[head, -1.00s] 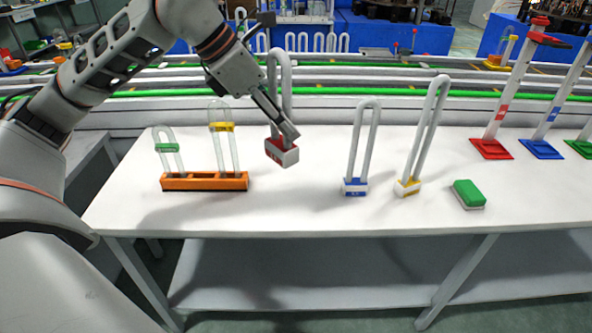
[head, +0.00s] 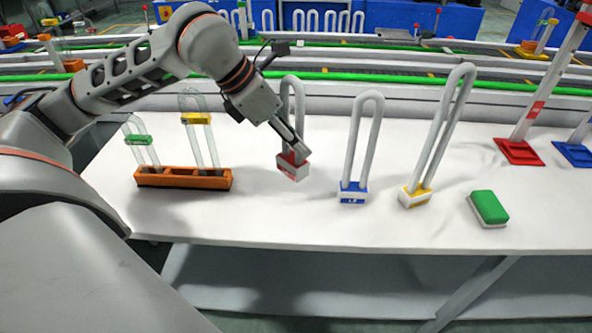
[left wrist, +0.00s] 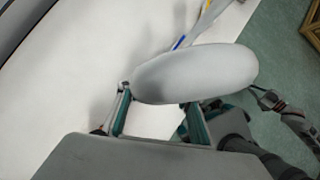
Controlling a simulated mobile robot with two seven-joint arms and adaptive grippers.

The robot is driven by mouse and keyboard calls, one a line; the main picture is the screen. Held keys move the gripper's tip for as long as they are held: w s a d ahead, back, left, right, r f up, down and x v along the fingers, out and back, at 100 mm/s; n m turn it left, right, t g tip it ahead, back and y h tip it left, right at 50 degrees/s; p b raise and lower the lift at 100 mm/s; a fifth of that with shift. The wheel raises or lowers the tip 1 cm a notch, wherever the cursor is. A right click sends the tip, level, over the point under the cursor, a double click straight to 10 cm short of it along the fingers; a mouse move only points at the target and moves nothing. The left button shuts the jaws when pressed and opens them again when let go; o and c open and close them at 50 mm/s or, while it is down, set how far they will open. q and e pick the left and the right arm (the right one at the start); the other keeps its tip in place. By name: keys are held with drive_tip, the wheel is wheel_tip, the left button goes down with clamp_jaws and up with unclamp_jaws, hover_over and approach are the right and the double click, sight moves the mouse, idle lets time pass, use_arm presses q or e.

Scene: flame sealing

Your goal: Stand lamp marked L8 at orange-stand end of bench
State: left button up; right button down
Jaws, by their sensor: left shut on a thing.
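My left gripper (head: 294,150) is shut on a U-shaped lamp with a red and white base (head: 293,167), low over the middle of the bench (head: 250,222). The base is slightly tilted, and I cannot tell whether it touches the bench. Its label is too small to read. In the left wrist view, the lamp's pale tube (left wrist: 195,73) spans the picture in front of the fingers. The orange stand (head: 185,180) is at the bench's left end, holding a green-banded tube (head: 139,141) and a yellow-banded tube (head: 197,119). My right gripper is not clearly made out.
A blue-based lamp (head: 353,193) and a yellow-based lamp (head: 415,196) stand right of the held lamp. A green and white block (head: 488,207) lies farther right, with red (head: 519,152) and blue (head: 573,154) stands behind. Bench in front of the orange stand is clear.

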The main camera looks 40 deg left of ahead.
sight(294, 157)
use_arm(q)
wheel_tip(294, 157, down, 4)
drive_tip(key=shift+r, duration=0.1)
wheel_tip(294, 157, down, 4)
drive_tip(key=shift+b, duration=0.55)
drive_tip(key=shift+f, duration=0.25)
use_arm(e)
drive_tip(key=shift+w+d+f, duration=0.15)
drive_tip(key=shift+f, duration=0.25)
use_arm(q)
drive_tip(key=shift+r, duration=0.1)
use_arm(e)
drive_tip(key=shift+f, duration=0.1)
use_arm(q)
drive_tip(key=o, duration=0.8)
drive_tip(key=shift+f, duration=0.25)
drive_tip(key=o, duration=0.4)
use_arm(e)
drive_tip(key=shift+w+r, duration=0.2)
drive_tip(key=shift+r, duration=0.05)
